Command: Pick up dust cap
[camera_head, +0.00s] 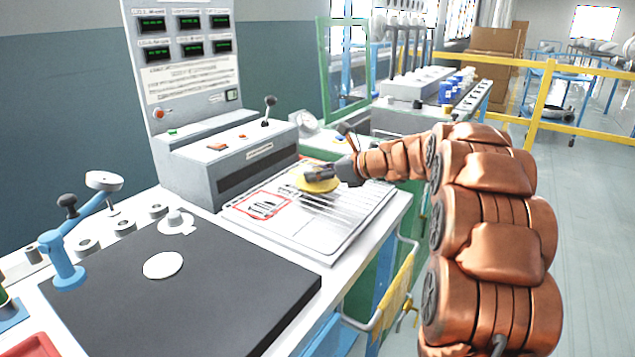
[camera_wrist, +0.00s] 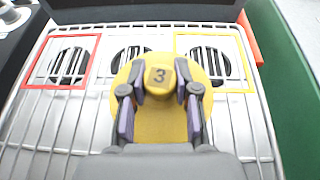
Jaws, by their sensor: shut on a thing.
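The dust cap (camera_wrist: 152,122) is a round yellow disc with a raised knob marked "3". In the wrist view my gripper (camera_wrist: 160,90) has its two fingers on either side of the knob, shut on it. In the head view the yellow cap (camera_head: 318,185) shows under my gripper (camera_head: 322,176), over the slatted tray (camera_head: 335,235). I cannot tell whether the cap touches the tray. The fingers and wrist cover part of the cap.
The tray has dark round openings, one framed red (camera_wrist: 98,62) and one framed yellow (camera_wrist: 250,67). A grey control console (camera_head: 228,160) stands behind it. A black mat (camera_head: 200,300) with a white disc (camera_head: 163,265) lies at the left, near a blue lever stand (camera_head: 66,262).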

